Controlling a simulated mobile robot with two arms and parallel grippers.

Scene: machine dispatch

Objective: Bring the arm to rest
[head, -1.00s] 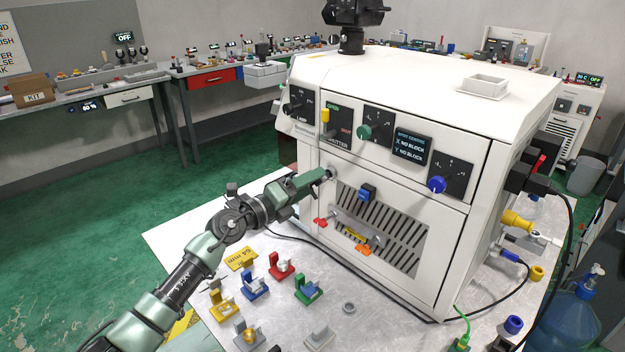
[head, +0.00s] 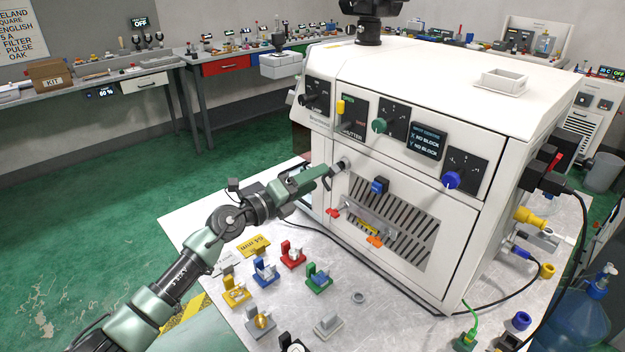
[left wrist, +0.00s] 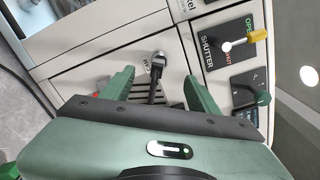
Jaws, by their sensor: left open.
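My left arm reaches in from the lower left in the head view, and its gripper (head: 328,172) is close to the front of the white machine (head: 470,220). In the left wrist view the two green fingers of this gripper (left wrist: 160,92) are spread apart. My right gripper is not in view.
A yellow shutter lever (head: 340,108), a green knob (head: 380,126) and a blue knob (head: 451,180) stick out of the machine's front. Several coloured fixtures, including a red one (head: 292,253), stand on the metal table (head: 375,325). Green floor (head: 100,220) lies open at the left.

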